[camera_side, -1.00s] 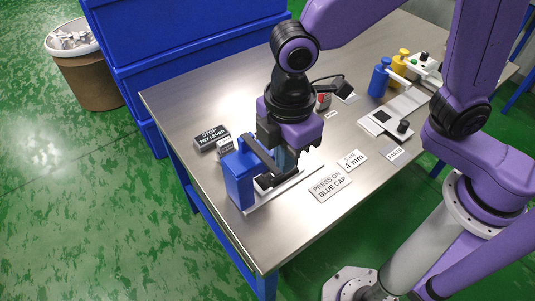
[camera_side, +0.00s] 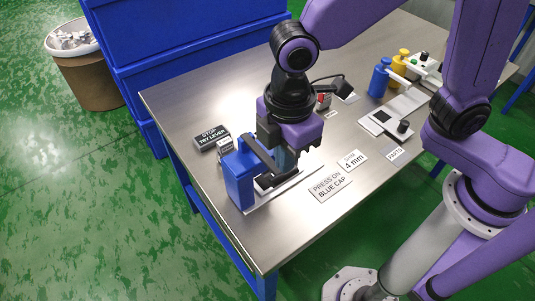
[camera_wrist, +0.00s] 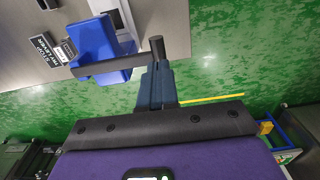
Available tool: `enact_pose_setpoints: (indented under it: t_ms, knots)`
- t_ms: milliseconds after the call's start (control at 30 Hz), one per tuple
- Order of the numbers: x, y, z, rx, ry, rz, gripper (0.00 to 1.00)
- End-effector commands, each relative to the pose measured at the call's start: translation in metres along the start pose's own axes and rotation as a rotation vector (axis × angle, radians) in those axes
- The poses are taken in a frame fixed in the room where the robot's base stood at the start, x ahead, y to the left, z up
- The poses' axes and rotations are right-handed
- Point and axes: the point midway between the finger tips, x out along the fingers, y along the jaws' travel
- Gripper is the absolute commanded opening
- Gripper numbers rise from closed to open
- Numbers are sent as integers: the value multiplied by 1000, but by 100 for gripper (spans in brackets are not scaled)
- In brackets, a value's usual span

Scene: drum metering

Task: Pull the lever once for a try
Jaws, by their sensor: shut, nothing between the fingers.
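The blue metering unit (camera_side: 238,181) stands at the near left edge of the table on a pale base plate. Its black lever (camera_side: 258,153) runs along its side, angled down to a crossbar handle beside my gripper (camera_side: 284,162). My gripper is shut and empty, pointing down by the lever's handle end. In the wrist view the shut dark-blue fingers (camera_wrist: 156,76) are at the end knob of the lever (camera_wrist: 110,66), beside the blue unit (camera_wrist: 100,42). I cannot tell whether they touch it. The fingertips are partly hidden in the side view.
A black "STOP TRY LEVER" block (camera_side: 210,137) sits behind the unit. "PRESS ON BLUE CAP" (camera_side: 329,184) and "4 mm" (camera_side: 352,160) plates lie right of it. Blue (camera_side: 379,79) and yellow (camera_side: 401,62) bottles stand farther back. Blue bins (camera_side: 190,45) border the table's left.

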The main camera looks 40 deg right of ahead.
Motion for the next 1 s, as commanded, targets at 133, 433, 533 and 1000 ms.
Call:
enact_pose_setpoints:
  t_ms: [133, 433, 533, 1000]
  knots:
    - [0, 0, 0, 0, 0, 0, 0]
    - [3, 0, 0, 0, -1, 0, 0]
    - [6, 0, 0, 0, -2, -1, 0]
    - [18, 0, 0, 0, -1, 0, 0]
